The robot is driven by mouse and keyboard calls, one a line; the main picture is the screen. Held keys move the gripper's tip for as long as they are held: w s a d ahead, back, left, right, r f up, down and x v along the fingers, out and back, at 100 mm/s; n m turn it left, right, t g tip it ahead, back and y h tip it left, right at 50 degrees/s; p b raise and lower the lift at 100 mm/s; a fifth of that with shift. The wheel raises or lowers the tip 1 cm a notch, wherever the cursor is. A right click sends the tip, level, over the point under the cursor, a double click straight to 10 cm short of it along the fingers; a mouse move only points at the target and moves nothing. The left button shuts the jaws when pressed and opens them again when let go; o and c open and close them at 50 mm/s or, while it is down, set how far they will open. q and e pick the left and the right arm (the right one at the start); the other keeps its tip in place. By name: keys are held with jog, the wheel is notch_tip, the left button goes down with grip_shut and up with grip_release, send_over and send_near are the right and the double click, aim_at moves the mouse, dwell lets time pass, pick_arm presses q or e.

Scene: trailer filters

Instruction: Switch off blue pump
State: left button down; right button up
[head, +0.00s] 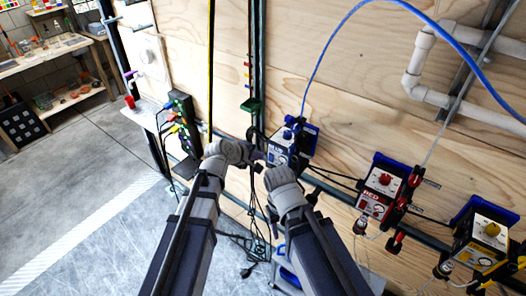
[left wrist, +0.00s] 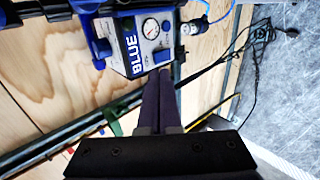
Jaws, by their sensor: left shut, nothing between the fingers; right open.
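The blue pump (head: 284,147) is mounted on the plywood wall, with a blue tube rising from it. Its grey face, "BLUE" label, round gauge and a small dark blue knob show in the left wrist view (left wrist: 133,52). My left gripper (head: 259,156) is at the pump's left side. In the left wrist view its shut, empty fingers (left wrist: 164,72) point at the lower edge of the pump face, close to the knob; I cannot tell whether they touch. My right gripper (head: 258,167) is open just below the left one, mostly hidden by its wrist.
A red pump (head: 381,188) and a yellow pump (head: 484,240) hang farther right on the wall rail. A dark power strip (head: 184,122) with coloured plugs stands at left. Black cables (head: 257,225) hang below the blue pump. The floor at left is clear.

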pick_arm(q)
jog(key=s+a+r+p, duration=0.2)
jog(key=s+r+p, duration=0.1)
jog(key=r+p, duration=0.2)
jog(key=shift+s+a+r, duration=0.2)
jog(key=shift+s+r, duration=0.1)
jog(key=shift+r, duration=0.5)
